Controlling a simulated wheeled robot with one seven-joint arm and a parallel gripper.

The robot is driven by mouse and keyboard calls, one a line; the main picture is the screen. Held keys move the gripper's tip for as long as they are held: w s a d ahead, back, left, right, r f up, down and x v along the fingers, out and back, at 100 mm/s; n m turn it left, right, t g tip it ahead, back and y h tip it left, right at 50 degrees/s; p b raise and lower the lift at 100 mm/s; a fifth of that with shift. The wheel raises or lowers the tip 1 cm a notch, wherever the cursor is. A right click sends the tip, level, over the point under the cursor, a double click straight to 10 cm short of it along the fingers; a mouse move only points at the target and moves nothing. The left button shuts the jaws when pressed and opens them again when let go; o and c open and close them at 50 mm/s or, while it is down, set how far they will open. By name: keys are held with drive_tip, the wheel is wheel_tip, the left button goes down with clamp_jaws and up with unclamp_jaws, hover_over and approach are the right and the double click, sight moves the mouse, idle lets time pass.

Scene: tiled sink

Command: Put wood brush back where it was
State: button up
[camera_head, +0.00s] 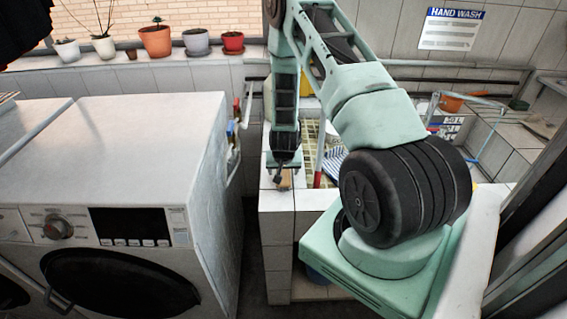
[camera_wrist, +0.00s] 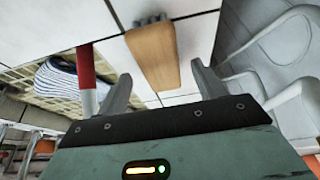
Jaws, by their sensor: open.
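The wood brush (camera_wrist: 156,58) is a tan wooden block with a greyish end, lying on white tiles in the wrist view. It also shows as a small tan piece (camera_head: 286,181) on the tiled ledge in the head view, partly hidden by my gripper. My gripper (camera_head: 282,172) points down just over the ledge. In the wrist view, the two fingers of my gripper (camera_wrist: 160,71) are spread apart, and the brush appears between and beyond their tips. I cannot tell whether a finger touches it.
A white washing machine (camera_head: 150,150) stands left of the tiled ledge (camera_head: 277,215), with a gap between. A red and white pole (camera_wrist: 86,75) stands close beside one finger. A striped cloth (camera_wrist: 62,82) lies beyond it. Potted plants (camera_head: 156,40) line the windowsill.

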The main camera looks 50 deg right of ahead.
drive_tip(key=b+v, duration=0.1)
drive_tip(key=v, duration=0.7)
drive_tip(key=shift+a+r, duration=0.2)
drive_tip(key=shift+r, duration=0.05)
drive_tip(key=w+a+r+n+y, duration=0.15)
drive_tip(key=a+r+n, duration=0.3)
drive_tip(key=a, duration=0.75)
drive_tip(key=a+r+n+y, duration=0.3)
drive_tip(key=a+r, duration=0.3)
drive_tip(key=a, duration=0.7)
drive_tip(key=s+a+r+n+g, duration=0.1)
drive_tip(key=s+a+r+n, duration=0.4)
drive_tip(key=s, duration=0.5)
drive_tip(key=s+a+r+n+g, duration=0.1)
drive_tip(key=s+a+r+n, duration=0.4)
drive_tip(key=s+a, duration=0.5)
drive_tip(key=shift+s+r+g, duration=0.4)
drive_tip(key=shift+s+r, duration=0.1)
drive_tip(key=shift+s, duration=0.25)
drive_tip(key=shift+a+h, duration=0.15)
drive_tip(key=shift+h, duration=0.1)
